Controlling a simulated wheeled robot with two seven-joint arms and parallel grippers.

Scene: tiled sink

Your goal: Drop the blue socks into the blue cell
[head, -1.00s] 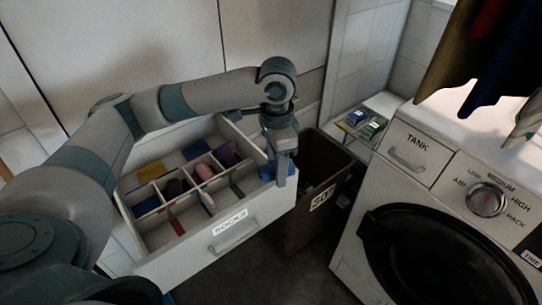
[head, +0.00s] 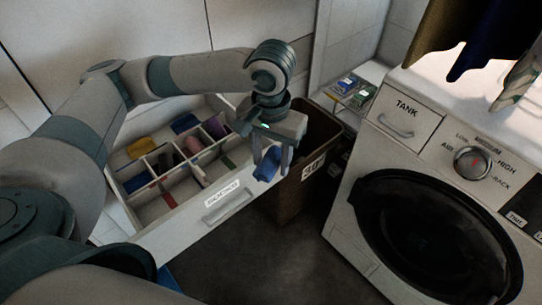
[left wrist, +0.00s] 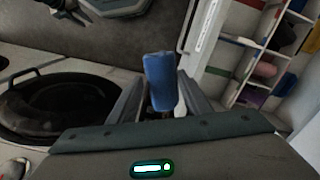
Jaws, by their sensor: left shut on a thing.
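My left gripper (head: 272,160) is shut on the rolled blue socks (head: 268,165). It holds them in the air near the right front corner of the open drawer, beside the basket. In the left wrist view the blue socks (left wrist: 158,82) stick out between the fingers. The white drawer (head: 185,225), labelled as socks, is split into several cells. Blue patches show in a front left cell (head: 137,182) and a back cell (head: 185,122); I cannot tell surely which is lining or sock. My right gripper is not in view.
A dark brown basket (head: 300,185) with a number tag stands right of the drawer. A washing machine (head: 400,200) fills the right side, with clothes hanging above. Small blue and green packs (head: 350,88) sit in a rack behind.

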